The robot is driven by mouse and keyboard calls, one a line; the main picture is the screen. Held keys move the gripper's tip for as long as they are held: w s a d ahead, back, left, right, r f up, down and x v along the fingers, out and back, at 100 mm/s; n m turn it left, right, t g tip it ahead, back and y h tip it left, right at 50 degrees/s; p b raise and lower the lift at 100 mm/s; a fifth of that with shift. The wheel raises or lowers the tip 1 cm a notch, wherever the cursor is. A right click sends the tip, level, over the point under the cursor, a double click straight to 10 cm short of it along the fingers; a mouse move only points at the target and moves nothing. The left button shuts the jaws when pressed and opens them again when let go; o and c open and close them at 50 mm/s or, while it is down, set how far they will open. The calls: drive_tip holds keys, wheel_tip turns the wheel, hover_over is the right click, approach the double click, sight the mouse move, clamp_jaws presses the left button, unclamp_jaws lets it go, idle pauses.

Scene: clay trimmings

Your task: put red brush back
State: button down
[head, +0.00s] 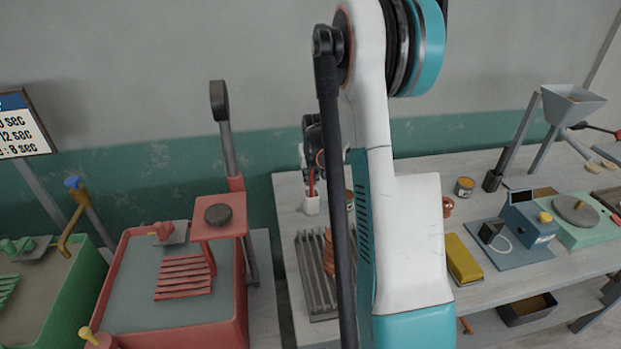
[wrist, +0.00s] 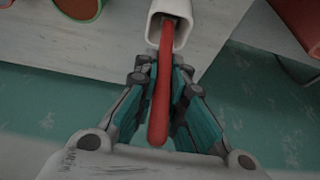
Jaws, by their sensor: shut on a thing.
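The red brush (wrist: 159,105) is between the fingers of my gripper (wrist: 168,115) in the wrist view, and the gripper is shut on its handle. Its far end enters the opening of a white square-sided holder (wrist: 184,33); how deep it goes is hidden. In the head view the red brush (head: 311,182) stands upright above the white holder (head: 311,204), which sits on the pale table. My gripper (head: 308,150) is mostly hidden there behind my arm.
A ribbed dark rack (head: 312,285) with orange-brown pieces lies in front of the holder. A yellow block (head: 463,260) and small pots (head: 465,187) stand to the right. A red basin (head: 115,290) is at the left. My arm hides the table's middle.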

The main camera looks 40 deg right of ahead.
drive_tip(key=shift+f, duration=0.2)
drive_tip(key=c, duration=1.7)
unclamp_jaws()
drive_tip(key=shift+o, duration=0.2)
drive_tip(key=p+v, duration=0.2)
drive_tip(key=v, duration=1)
drive_tip(key=shift+r, duration=0.15)
